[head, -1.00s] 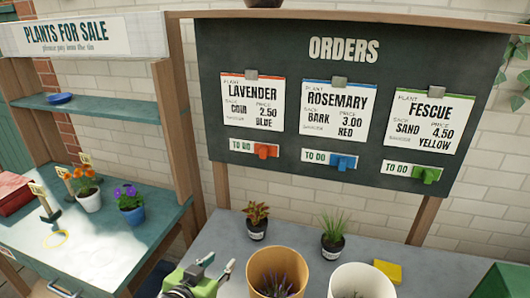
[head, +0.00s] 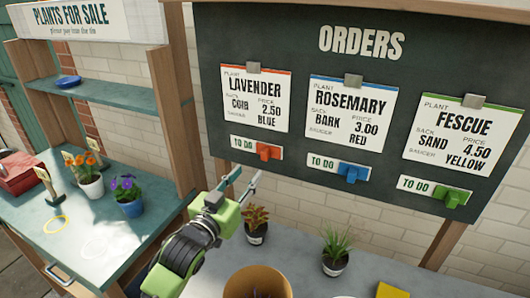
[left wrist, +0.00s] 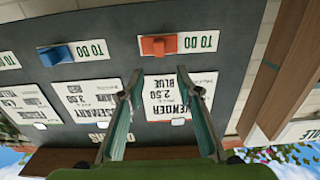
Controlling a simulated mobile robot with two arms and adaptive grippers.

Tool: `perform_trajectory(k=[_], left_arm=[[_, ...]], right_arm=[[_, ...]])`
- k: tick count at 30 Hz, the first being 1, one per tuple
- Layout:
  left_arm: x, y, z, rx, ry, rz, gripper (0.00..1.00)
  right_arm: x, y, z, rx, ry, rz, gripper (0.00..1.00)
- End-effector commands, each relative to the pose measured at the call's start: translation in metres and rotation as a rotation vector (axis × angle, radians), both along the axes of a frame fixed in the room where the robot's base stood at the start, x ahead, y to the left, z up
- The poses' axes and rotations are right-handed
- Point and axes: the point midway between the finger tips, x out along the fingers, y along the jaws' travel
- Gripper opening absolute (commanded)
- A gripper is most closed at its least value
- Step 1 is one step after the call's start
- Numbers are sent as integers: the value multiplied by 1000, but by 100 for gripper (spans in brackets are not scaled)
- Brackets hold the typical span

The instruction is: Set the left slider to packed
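The left slider has an orange knob (head: 268,152) on a white strip reading TO DO, below the LAVENDER card on the order board. The knob sits at the right end of the strip. In the left wrist view, which is upside down, the orange knob (left wrist: 157,46) lies just beyond the fingertips. My left gripper (head: 248,176) is open and empty, a little below and left of the slider, its fingers pointing up toward the board. The wrist view shows its two fingers (left wrist: 159,75) apart, with the LAVENDER card between them. My right gripper is not in view.
A blue slider (head: 352,173) and a green slider (head: 453,198) sit farther right, both reading TO DO. Below the board, two small potted plants (head: 255,225) (head: 335,250) stand on the grey bench. A wooden post (head: 172,100) rises left of the board.

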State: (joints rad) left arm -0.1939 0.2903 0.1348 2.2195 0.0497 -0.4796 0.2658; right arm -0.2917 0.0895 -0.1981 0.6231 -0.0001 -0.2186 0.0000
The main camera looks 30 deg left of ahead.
Motion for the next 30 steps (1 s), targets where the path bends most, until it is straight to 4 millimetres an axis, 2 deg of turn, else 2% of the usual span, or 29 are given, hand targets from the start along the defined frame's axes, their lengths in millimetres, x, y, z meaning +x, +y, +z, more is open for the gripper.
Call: perform_trajectory(k=[3, 6, 10, 15, 21, 30], left_arm=[[26, 2, 4, 0, -1, 1, 32], [45, 3, 4, 1, -1, 1, 32], [69, 4, 3, 1, 0, 0, 32], [93, 5, 2, 1, 0, 0, 32], [107, 6, 1, 1, 1, 0, 32], [110, 6, 0, 1, 1, 0, 32]], right_arm=[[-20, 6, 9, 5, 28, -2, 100], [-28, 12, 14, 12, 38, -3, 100], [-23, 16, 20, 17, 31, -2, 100], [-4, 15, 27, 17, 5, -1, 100], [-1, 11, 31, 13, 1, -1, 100], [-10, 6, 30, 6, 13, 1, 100]])
